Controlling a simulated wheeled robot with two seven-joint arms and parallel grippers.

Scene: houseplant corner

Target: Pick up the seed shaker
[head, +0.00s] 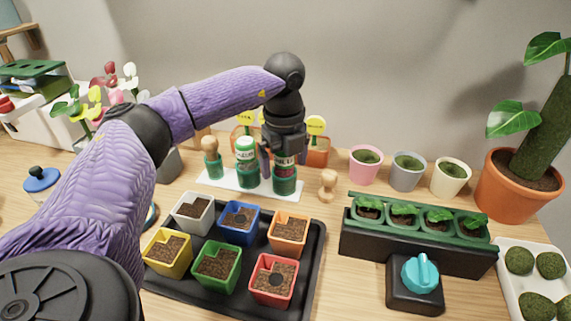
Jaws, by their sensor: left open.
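A white rack (223,180) at the back middle of the table holds a row of three green cups. The left cup holds a wooden-knobbed tool (209,144). The middle cup holds a white and green bottle (245,151). The right cup (285,187) holds a dark reddish shaker-like container (284,171) with a pale label. I cannot tell for certain which container is the seed shaker. My left gripper (283,157) is open and points down over the right container, its fingers around or just in front of its upper part. The gripper hides that container's top. My right gripper is out of view.
A black tray (318,250) with several coloured soil pots stands in front of the rack. A small wooden figure-like object (327,185) stands right of it. A seedling planter (415,246), pastel pots and a large terracotta pot (513,190) are further right.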

